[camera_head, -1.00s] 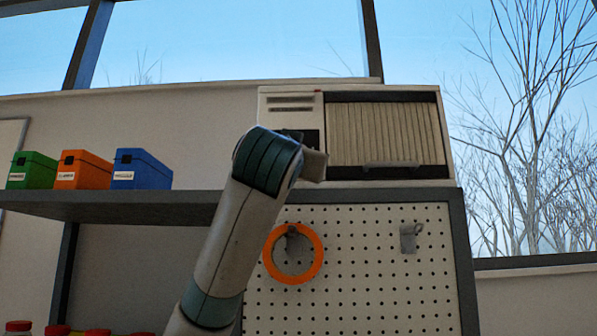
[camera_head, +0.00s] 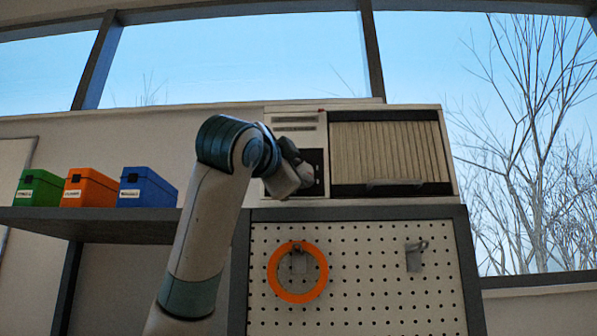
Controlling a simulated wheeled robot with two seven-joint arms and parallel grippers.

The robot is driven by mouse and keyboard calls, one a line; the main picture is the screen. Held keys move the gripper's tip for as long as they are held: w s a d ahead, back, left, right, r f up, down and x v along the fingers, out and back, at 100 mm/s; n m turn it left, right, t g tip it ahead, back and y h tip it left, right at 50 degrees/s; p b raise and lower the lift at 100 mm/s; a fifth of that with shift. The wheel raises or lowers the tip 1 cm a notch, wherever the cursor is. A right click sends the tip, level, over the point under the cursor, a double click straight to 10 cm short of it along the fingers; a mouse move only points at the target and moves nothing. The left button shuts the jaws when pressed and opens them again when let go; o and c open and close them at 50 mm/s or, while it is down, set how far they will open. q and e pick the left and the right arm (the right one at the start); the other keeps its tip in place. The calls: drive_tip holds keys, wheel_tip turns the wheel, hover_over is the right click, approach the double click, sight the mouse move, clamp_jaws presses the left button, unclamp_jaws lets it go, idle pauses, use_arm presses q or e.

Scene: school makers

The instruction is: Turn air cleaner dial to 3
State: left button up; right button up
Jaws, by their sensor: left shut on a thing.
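The air cleaner (camera_head: 390,198) is a white box with a pleated filter panel (camera_head: 388,150) on its right and a dark control panel (camera_head: 317,160) on its left. It stands on top of the pegboard cabinet. My left gripper (camera_head: 300,182) is at the lower part of the dark control panel, at the end of my left arm. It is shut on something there. The dial is hidden behind the gripper and wrist, so its setting cannot be read. My right gripper is not in view.
A dark shelf (camera_head: 95,225) at left carries green (camera_head: 38,188), orange (camera_head: 90,188) and blue (camera_head: 147,188) boxes. Below the air cleaner, an orange ring (camera_head: 322,270) hangs on the white pegboard (camera_head: 375,280). A grey hook piece (camera_head: 414,258) hangs to its right.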

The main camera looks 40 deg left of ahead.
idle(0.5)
use_arm(q)
drive_tip(key=o, duration=1.1)
drive_tip(key=shift+d, duration=0.1)
drive_tip(key=shift+c, duration=0.2)
use_arm(e)
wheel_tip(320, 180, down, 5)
drive_tip(key=b, duration=0.5)
use_arm(q)
drive_tip(key=b+v, duration=0.3)
drive_tip(key=v, duration=1.4)
drive_tip(key=shift+s, duration=0.2)
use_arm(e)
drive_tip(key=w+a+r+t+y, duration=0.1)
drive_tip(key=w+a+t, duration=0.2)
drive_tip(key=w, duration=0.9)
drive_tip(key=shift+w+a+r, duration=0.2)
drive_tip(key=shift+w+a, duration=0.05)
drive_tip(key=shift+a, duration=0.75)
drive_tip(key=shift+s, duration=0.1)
